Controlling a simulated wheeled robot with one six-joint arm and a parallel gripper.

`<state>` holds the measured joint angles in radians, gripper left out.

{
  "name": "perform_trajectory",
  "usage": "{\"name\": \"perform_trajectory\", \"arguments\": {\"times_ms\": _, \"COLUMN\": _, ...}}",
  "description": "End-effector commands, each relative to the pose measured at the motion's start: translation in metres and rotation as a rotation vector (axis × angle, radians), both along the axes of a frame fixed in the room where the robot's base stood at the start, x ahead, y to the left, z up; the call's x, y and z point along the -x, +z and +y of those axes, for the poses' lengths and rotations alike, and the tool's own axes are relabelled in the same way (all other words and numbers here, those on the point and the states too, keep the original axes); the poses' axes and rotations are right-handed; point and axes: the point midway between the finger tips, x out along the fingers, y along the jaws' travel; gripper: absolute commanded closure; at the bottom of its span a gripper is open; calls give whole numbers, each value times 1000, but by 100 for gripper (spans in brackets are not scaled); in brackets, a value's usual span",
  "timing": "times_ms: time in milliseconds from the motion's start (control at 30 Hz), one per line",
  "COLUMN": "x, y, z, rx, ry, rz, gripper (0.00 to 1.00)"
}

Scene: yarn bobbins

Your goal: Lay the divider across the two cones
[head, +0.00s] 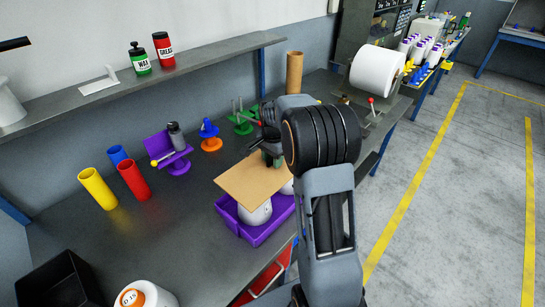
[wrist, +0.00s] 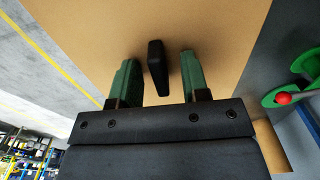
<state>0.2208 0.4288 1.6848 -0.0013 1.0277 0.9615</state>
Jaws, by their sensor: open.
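The divider (head: 248,182) is a flat tan board. It lies over the purple crate (head: 262,233) and appears to rest on the white cones, a front one (head: 257,214) and one farther right (head: 288,187), mostly hidden beneath it. In the wrist view the divider (wrist: 225,35) fills most of the picture, with a black upright grip (wrist: 156,68) on it. My gripper (wrist: 158,72) is open, its green fingers on either side of the grip with gaps showing. In the head view my gripper (head: 271,157) is at the divider's far right edge.
Yellow (head: 97,188), red (head: 134,181) and blue tubes stand at the left. A black bin (head: 60,285) sits front left. The bench left of the crate is clear.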

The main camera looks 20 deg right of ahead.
Motion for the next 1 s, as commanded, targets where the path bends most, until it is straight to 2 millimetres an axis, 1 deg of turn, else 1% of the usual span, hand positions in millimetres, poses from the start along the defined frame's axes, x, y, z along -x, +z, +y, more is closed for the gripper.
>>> {"name": "perform_trajectory", "arguments": {"times_ms": 133, "x": -1, "y": 8, "z": 0, "rx": 1, "ry": 0, "rz": -3, "gripper": 58}}
{"name": "perform_trajectory", "arguments": {"times_ms": 233, "x": -1, "y": 22, "z": 0, "rx": 1, "ry": 0, "rz": -4, "gripper": 58}}
{"name": "perform_trajectory", "arguments": {"times_ms": 500, "x": -1, "y": 78, "z": 0, "rx": 1, "ry": 0, "rz": -4, "gripper": 58}}
{"name": "perform_trajectory", "arguments": {"times_ms": 700, "x": 0, "y": 113, "z": 0, "rx": 1, "ry": 0, "rz": -4, "gripper": 58}}
{"name": "perform_trajectory", "arguments": {"times_ms": 800, "x": -1, "y": 124, "z": 0, "rx": 1, "ry": 0, "rz": -3, "gripper": 58}}
{"name": "perform_trajectory", "arguments": {"times_ms": 1000, "x": 0, "y": 136, "z": 0, "rx": 0, "ry": 0, "rz": 0, "gripper": 58}}
